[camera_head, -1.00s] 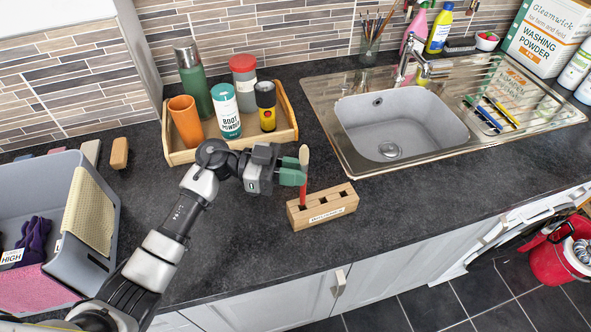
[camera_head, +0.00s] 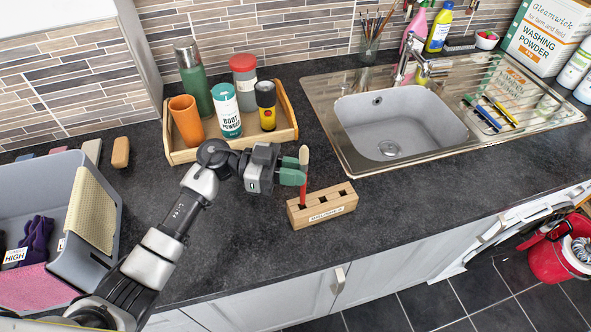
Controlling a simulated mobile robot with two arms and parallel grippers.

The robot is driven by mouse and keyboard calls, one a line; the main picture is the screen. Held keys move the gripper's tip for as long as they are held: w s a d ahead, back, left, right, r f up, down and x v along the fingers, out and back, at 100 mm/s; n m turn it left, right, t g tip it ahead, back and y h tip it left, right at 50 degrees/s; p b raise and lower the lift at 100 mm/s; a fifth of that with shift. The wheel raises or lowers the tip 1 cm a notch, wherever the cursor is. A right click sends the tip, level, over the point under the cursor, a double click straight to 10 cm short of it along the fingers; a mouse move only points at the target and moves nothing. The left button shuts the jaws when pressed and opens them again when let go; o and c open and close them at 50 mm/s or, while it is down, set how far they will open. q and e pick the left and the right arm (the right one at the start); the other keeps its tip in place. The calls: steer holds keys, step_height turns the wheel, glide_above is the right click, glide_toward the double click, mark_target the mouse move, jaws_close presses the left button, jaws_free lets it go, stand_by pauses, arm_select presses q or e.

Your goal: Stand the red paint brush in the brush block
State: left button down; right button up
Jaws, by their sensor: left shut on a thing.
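The red paint brush (camera_head: 303,187) is upright, its pale bristle end up and its red handle down. My left gripper (camera_head: 300,172) is shut on it near the top. The wooden brush block (camera_head: 322,208) stands on the dark worktop, with a label on its front and square holes in its top. The handle's lower end meets the block at its left hole and appears to be in it; how deep it sits is hidden. The other holes look empty. My right gripper is not in view.
A wooden tray (camera_head: 183,155) with bottles and an orange cup stands behind my arm. A steel sink (camera_head: 350,160) is at the right. A grey bin (camera_head: 90,265) with purple gloves stands at the left. The worktop right of the block is clear.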

arm_select(q)
steer(key=shift+p, duration=0.4)
steer(key=shift+p, duration=0.35)
stand_by(0.5)
steer(key=shift+f+b, duration=1.7)
steer(key=shift+f, duration=1.15)
steer(key=c, duration=1)
jaws_free()
steer(key=shift+c, duration=0.2)
